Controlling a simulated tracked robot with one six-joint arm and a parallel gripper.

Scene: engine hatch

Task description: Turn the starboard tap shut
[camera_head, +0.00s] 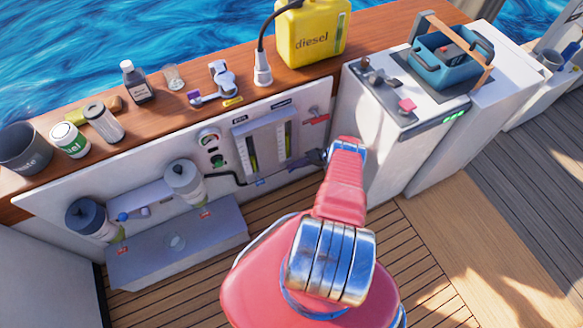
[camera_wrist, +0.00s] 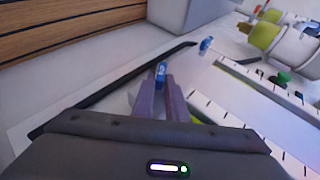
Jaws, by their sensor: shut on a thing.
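My gripper (camera_head: 313,156) reaches the right lower side of the gauge panel (camera_head: 240,141) in the head view. In the wrist view its two purple fingers (camera_wrist: 160,88) are shut on a small blue tap handle (camera_wrist: 161,72), which sticks up between their tips. I take this as the starboard tap, since it is the right-hand one below the gauge; I cannot read its label. A second blue tap (camera_wrist: 205,44) is farther off in the wrist view, and it also shows below the panel's left part in the head view (camera_head: 260,182). My gripper hides the held tap in the head view.
A black hose (camera_head: 229,179) runs along the wall below the panel. A white cabinet (camera_head: 376,140) stands close to the right of my arm. Two filter canisters (camera_head: 184,182) (camera_head: 90,217) are at the left. The wooden shelf above holds a yellow diesel can (camera_head: 312,35) and several small items.

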